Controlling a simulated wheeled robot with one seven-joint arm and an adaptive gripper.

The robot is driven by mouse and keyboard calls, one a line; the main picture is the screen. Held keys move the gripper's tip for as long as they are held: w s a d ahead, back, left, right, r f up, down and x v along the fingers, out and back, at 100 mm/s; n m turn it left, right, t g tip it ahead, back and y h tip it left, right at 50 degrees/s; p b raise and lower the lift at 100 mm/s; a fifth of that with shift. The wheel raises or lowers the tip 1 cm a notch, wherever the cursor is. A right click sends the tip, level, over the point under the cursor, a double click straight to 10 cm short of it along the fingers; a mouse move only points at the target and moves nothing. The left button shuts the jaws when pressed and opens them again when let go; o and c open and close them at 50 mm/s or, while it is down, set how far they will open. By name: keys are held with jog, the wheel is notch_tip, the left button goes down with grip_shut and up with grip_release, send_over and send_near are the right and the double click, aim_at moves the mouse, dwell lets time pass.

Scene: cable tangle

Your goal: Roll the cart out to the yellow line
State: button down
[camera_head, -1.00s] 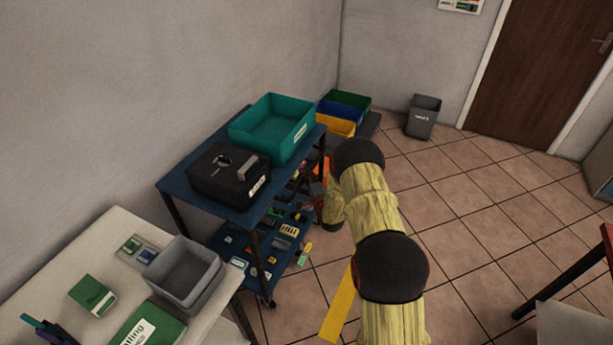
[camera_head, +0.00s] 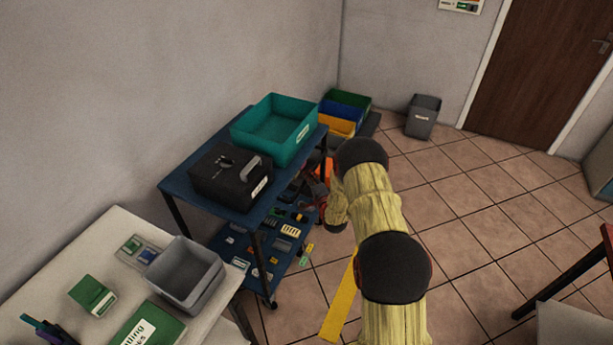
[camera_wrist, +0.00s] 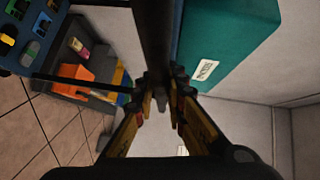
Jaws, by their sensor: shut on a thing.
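The cart (camera_head: 180,182) has two blue shelves on dark legs and stands along the wall, beside the white table. A teal bin (camera_head: 272,128) and a black box (camera_head: 228,176) are on its top shelf; several small parts lie on the lower shelf. The yellow line (camera_head: 341,302) is a strip on the floor to the right of the cart, partly behind my arm. In the wrist view, my gripper (camera_wrist: 162,92) is shut on a dark bar of the cart (camera_wrist: 154,40), close to the teal bin. In the head view, my arm hides the fingers.
The white table (camera_head: 60,265) with a grey bin (camera_head: 186,275) is close to the cart's near end. Coloured crates (camera_head: 347,104) and a grey waste bin (camera_head: 422,117) stand beyond it. Tiled floor (camera_head: 480,240) is clear on the right, up to red-edged furniture (camera_head: 570,280).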

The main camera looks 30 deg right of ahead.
jog(key=s+d+p, duration=0.1)
jog(key=s+d, duration=0.9)
jog(key=s, duration=0.3)
jog(key=s+d+p, duration=0.1)
jog(key=s+d, duration=0.9)
jog(key=s, duration=0.4)
jog(key=shift+d+f, duration=0.15)
jog(key=shift+d, duration=0.25)
jog(key=c, duration=1.8)
grip_release()
jog(key=s+a+r, duration=0.1)
jog(key=s, duration=1)
jog(key=shift+s+a+r, duration=0.25)
jog(key=shift+s+r, duration=0.1)
jog(key=shift+r, duration=0.05)
